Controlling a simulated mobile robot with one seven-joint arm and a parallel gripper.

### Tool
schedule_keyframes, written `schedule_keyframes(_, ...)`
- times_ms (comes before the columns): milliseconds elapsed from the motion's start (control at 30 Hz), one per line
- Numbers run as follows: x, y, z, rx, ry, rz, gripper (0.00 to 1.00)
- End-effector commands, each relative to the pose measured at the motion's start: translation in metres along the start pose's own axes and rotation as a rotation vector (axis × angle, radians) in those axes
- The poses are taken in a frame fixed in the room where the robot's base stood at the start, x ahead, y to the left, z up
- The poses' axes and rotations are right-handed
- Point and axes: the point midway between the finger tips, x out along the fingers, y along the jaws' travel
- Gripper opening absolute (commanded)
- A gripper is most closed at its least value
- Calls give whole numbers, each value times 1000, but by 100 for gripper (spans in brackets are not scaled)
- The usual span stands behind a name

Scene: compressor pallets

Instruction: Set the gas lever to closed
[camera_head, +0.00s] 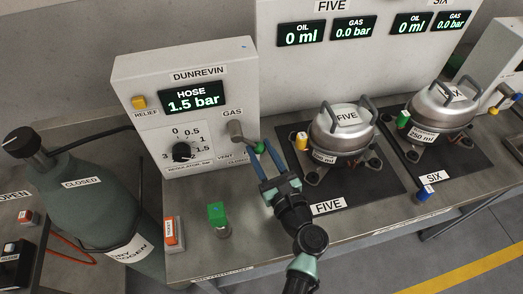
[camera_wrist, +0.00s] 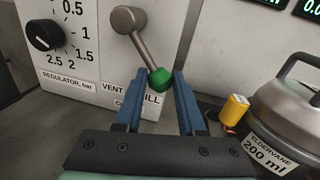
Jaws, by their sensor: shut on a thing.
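The gas lever (camera_head: 237,130) is a grey metal arm with a green ball tip on the front of the white Dunrevin box (camera_head: 130,70). It also shows in the wrist view (camera_wrist: 135,35), slanting down and right from its pivot, with the green tip over the upper edge of the FILL label (camera_wrist: 155,100). My gripper (camera_head: 265,152) is shut on the green tip, which sits between its blue fingers in the wrist view (camera_wrist: 160,88). The VENT label (camera_wrist: 112,87) is left of the tip. The CLOSED label below is partly hidden by my left finger.
The box display (camera_head: 195,97) reads HOSE 1.5 bar. A black regulator knob (camera_head: 182,152) is left of the lever. Compressor FIVE (camera_head: 342,130) stands close on the right, with a yellow cap (camera_wrist: 236,110) near my right finger. A green-topped fitting (camera_head: 217,213) stands at the bench front.

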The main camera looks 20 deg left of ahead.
Motion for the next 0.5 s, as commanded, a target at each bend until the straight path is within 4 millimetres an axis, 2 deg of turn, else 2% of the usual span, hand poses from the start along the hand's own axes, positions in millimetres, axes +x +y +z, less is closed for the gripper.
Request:
schedule_keyframes(267, 0, 3, -3, 54, -7, -1, 0)
schedule_keyframes(500, 2, 14, -10, 205, -30, -4, 0)
